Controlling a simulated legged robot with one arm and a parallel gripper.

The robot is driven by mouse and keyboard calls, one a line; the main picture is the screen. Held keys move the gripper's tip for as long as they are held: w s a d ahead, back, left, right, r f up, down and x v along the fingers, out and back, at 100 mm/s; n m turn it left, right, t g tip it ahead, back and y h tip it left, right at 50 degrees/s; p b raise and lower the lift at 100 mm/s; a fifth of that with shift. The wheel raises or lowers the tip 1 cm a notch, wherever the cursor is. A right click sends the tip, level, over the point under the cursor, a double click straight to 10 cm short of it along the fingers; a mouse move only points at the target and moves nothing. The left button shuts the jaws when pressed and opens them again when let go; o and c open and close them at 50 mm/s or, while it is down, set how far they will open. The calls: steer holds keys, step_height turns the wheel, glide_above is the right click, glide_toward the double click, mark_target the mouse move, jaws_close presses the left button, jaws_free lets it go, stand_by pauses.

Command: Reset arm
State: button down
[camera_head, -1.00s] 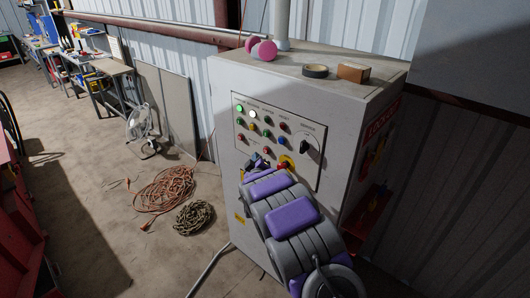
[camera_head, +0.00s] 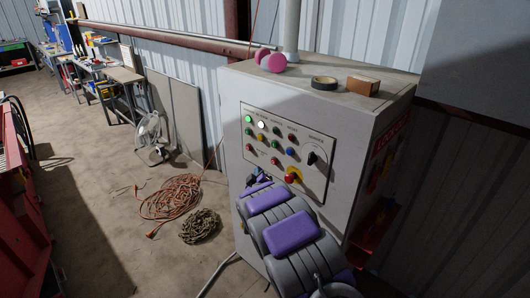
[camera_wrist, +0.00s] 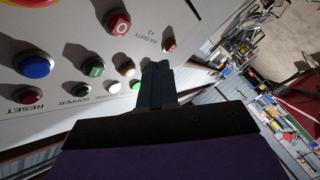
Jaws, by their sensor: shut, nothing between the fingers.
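My arm with purple pads reaches up from the bottom of the head view to the front of a grey control cabinet (camera_head: 265,90). My gripper (camera_head: 254,180) is beside the lower left part of the control panel (camera_head: 316,192), partly hidden by my arm. In the wrist view the dark fingers of my gripper (camera_wrist: 157,80) are together with nothing between them. They point toward panel buttons that appear upside down, including a blue button (camera_wrist: 35,66) and a red button (camera_wrist: 118,24). Whether the fingers touch the panel cannot be told.
A pink round object (camera_head: 273,62), a tape roll (camera_head: 324,83) and a small brown box (camera_head: 362,86) lie on the cabinet top. An orange cable coil (camera_head: 170,198) and a dark coil (camera_head: 199,226) lie on the floor at left. A fan (camera_head: 149,132) stands behind them; bare floor surrounds the coils.

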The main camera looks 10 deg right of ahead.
steer(key=s+r+m+g, duration=0.2)
steer(key=s+g, duration=0.4)
steer(key=s, duration=1.5)
steer(key=s+r+m+g+y, duration=0.1)
steer(key=s+r+m+g, duration=0.2)
steer(key=s, duration=1.8)
steer(key=s+d+r+m+g+y, duration=0.1)
steer(key=s+r+m+g, duration=0.2)
steer(key=s+g, duration=0.6)
steer(key=s+r, duration=0.1)
steer(key=s, duration=1.1)
steer(key=shift+s+g, duration=0.3)
steer(key=shift+s, duration=0.1)
